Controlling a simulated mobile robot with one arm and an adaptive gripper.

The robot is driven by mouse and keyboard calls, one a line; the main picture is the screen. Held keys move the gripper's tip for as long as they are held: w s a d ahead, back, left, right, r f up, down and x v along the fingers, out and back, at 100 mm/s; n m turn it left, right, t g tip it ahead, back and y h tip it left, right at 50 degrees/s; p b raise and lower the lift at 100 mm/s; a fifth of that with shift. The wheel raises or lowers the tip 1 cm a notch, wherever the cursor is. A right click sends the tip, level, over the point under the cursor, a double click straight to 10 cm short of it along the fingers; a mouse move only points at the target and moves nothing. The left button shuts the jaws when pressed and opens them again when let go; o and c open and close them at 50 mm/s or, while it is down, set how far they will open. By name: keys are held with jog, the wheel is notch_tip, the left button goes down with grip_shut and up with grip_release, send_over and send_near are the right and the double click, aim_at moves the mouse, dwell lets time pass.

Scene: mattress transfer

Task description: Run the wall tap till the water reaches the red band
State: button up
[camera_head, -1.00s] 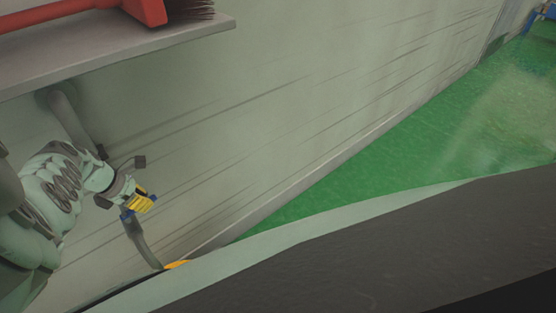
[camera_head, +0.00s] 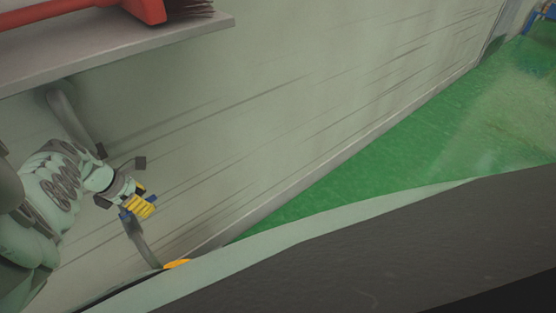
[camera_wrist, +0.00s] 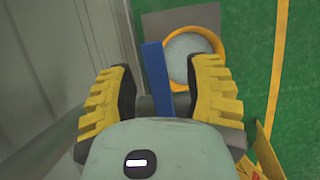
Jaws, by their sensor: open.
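The wall tap shows in the head view as a grey pipe (camera_head: 72,120) coming off the wall and a curved grey spout (camera_head: 143,245) below my gripper. Its blue lever (camera_wrist: 155,75) stands between my fingers in the wrist view, with gaps on both sides. My gripper (camera_head: 138,204) is at the tap; its yellow ridged fingers are open around the lever (camera_wrist: 160,85). A yellow bucket (camera_wrist: 222,45) stands below, with a grey-white round surface inside that may be water. In the head view only a bit of its orange-yellow edge (camera_head: 177,264) shows. No red band is visible.
A grey shelf (camera_head: 120,55) with a red brush (camera_head: 145,8) juts from the wall above my arm. The pale wall (camera_head: 300,100) is close beside. Green floor (camera_head: 400,150) is open to the right. A yellow object (camera_wrist: 264,150) is partly visible beside my right finger.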

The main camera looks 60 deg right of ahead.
jog(key=shift+r, duration=0.2)
jog(key=shift+w+a+r, duration=0.2)
jog(key=shift+r, duration=0.3)
jog(key=v, duration=1)
jog(key=shift+a+r, duration=0.2)
